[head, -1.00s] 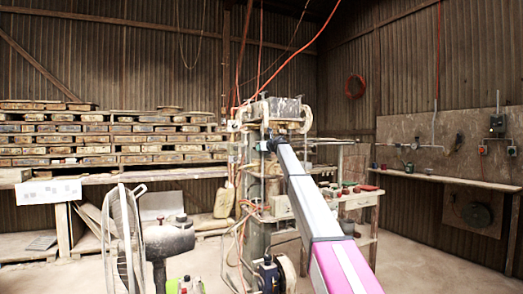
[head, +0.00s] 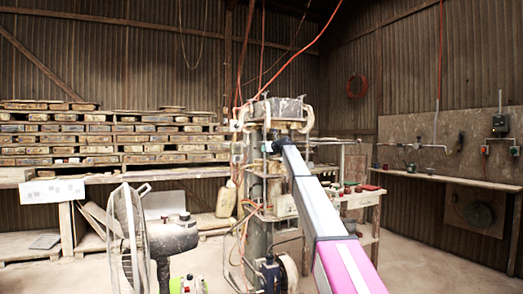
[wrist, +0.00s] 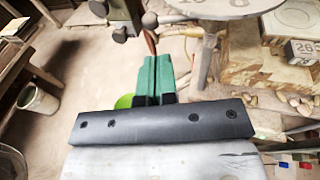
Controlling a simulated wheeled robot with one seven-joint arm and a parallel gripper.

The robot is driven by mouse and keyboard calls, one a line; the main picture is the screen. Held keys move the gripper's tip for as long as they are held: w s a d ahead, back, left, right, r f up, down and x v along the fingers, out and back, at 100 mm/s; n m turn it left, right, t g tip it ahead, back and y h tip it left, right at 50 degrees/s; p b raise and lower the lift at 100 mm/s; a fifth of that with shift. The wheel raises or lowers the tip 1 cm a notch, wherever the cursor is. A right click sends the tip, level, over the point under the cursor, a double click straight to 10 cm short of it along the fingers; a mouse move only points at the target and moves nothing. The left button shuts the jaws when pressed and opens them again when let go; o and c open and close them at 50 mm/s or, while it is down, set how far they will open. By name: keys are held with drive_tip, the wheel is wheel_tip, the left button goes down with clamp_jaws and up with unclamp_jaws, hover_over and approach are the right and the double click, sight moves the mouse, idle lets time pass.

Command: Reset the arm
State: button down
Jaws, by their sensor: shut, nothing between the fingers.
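My gripper (wrist: 152,76) shows in the wrist view as two green fingers pressed together, with nothing between them. It hangs over pale floor, just below a dark metal part and a brown rod whose ends lie close to the fingertips in the picture. I cannot tell whether they touch. In the head view my arm stretches forward from the bottom right towards the tile press (head: 258,185), a tall machine in the middle. My fingers cannot be made out in the head view.
A fan (head: 126,235) stands at the front left. Stacked pallet-like boards (head: 90,140) fill the left wall. A shelf (head: 450,180) runs along the right wall. In the wrist view a bucket (wrist: 38,100) stands at left.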

drive_tip(key=s+a+v, duration=0.1)
drive_tip(key=v, duration=0.8)
drive_tip(key=s+d+f+n+g+h, duration=0.2)
drive_tip(key=s+f+n, duration=0.2)
drive_tip(key=s+f, duration=0.75)
drive_tip(key=s+d+f+n+g+h, duration=0.15)
drive_tip(key=s+f+n, duration=0.35)
drive_tip(key=f, duration=1.4)
drive_tip(key=s+d+f+n+g+h, duration=0.2)
drive_tip(key=s+d+f+n, duration=0.15)
drive_tip(key=s+f, duration=0.85)
drive_tip(key=s+d+f+n+g+h, duration=0.1)
drive_tip(key=s+d+f+n+g, duration=0.1)
drive_tip(key=s+f+n, duration=0.3)
drive_tip(key=s+d+f+n+g+h, duration=0.2)
drive_tip(key=s+f+n, duration=0.3)
drive_tip(key=s+f, duration=0.7)
drive_tip(key=s+d+f+n+g+h, duration=0.2)
drive_tip(key=s+f, duration=0.7)
drive_tip(key=s, duration=0.9)
drive_tip(key=d+n, duration=0.2)
drive_tip(key=n, duration=0.1)
drive_tip(key=shift+s+f, duration=0.35)
drive_tip(key=shift+s, duration=0.05)
